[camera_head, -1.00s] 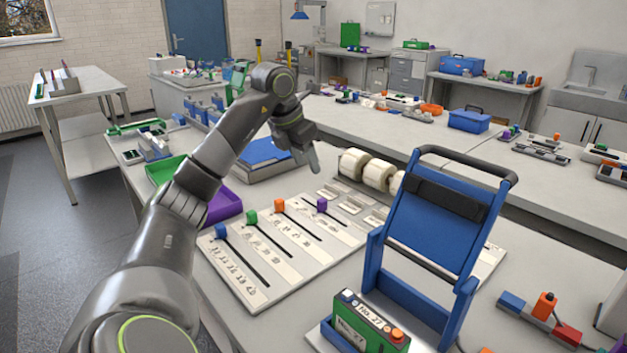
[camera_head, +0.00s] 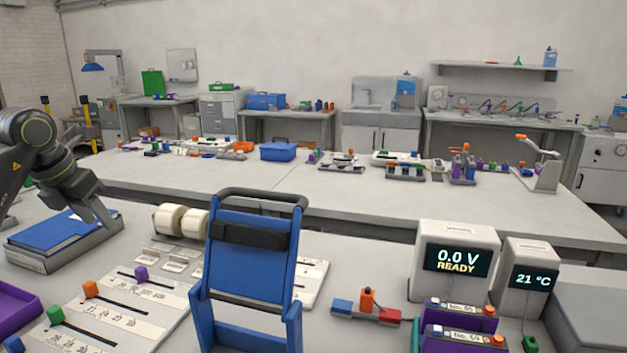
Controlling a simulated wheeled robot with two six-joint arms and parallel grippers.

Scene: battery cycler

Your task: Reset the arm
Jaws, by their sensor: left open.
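My left arm comes in from the left edge in the head view. My left gripper (camera_head: 103,212) is open and empty, fingers pointing down, above the grey box with the blue top (camera_head: 60,240). I cannot tell the exact gap between the fingers and the box. My right gripper is not in view.
A blue upright frame with a black handle (camera_head: 252,265) stands front centre. The slider board (camera_head: 165,318) lies left of it, with white rolls (camera_head: 182,220) behind. A display reading 0.0 V READY (camera_head: 455,262) stands at right. The rear bench (camera_head: 330,190) has clear room in front.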

